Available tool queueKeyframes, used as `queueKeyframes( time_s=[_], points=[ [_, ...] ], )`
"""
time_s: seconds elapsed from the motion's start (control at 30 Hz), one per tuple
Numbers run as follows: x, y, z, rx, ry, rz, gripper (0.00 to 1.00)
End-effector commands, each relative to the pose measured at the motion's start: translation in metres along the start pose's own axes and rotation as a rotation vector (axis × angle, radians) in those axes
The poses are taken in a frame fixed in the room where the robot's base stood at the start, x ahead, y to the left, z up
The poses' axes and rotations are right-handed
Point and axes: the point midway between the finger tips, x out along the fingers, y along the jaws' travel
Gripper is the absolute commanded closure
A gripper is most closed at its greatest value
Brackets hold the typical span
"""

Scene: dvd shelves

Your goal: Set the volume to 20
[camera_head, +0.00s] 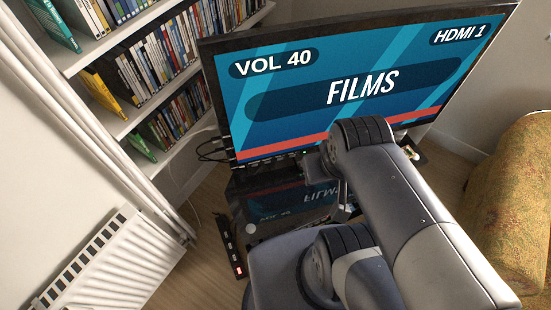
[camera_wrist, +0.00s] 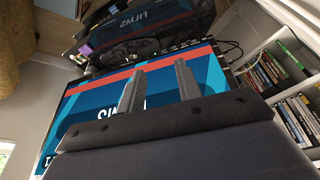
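The TV (camera_head: 300,95) is on and its screen reads "VOL 40", "FILMS" and "HDMI 1". In the wrist view the TV screen (camera_wrist: 215,78) appears upside down, and my gripper covers part of it. My gripper (camera_wrist: 158,68) is open and empty, its two fingers apart in front of the screen near its red band. Small pale marks (camera_wrist: 190,43) run along the TV's lower bezel; they are too small to read. In the head view my arm hides the gripper and part of the TV's lower edge.
A glossy dark TV stand (camera_head: 285,205) reflects the screen. A power strip (camera_head: 230,248) lies on the floor. A patterned armchair (camera_head: 512,205) stands at the right.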

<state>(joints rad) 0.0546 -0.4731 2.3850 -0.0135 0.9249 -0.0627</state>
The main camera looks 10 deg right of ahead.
Motion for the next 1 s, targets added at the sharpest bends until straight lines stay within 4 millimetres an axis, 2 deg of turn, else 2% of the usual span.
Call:
queueKeyframes(
  time_s=[0.03,0.4,1.0],
  points=[
    [0.0000,0.0000,0.0000,0.000,0.000,0.000,0.71],
    [0.0000,0.0000,0.0000,0.000,0.000,0.000,1.00],
    [0.0000,0.0000,0.0000,0.000,0.000,0.000,1.00]
  ],
)
